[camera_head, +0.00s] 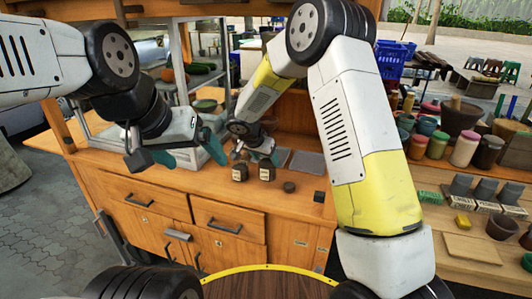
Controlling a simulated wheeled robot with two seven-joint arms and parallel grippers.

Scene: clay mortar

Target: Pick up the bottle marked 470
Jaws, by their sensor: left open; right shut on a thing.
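Two small dark bottles with pale labels stand close together on the wooden counter, a left bottle (240,172) and a right bottle (267,171). The label numbers are too small to read, so I cannot tell which one is marked 470. My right gripper (258,156) reaches down just behind and above them, shut on a small dark bottle. Its fingers are partly hidden, and I cannot tell which bottle is between them. My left gripper (187,157) is open and empty, its teal fingers spread over the counter left of the bottles.
A round dark lid-like piece (289,187) and a dark block (319,196) lie right of the bottles. Grey trays (307,163) sit behind. A glass case (205,70) with vegetables stands at the back left. Jars (464,149) crowd the right shelf.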

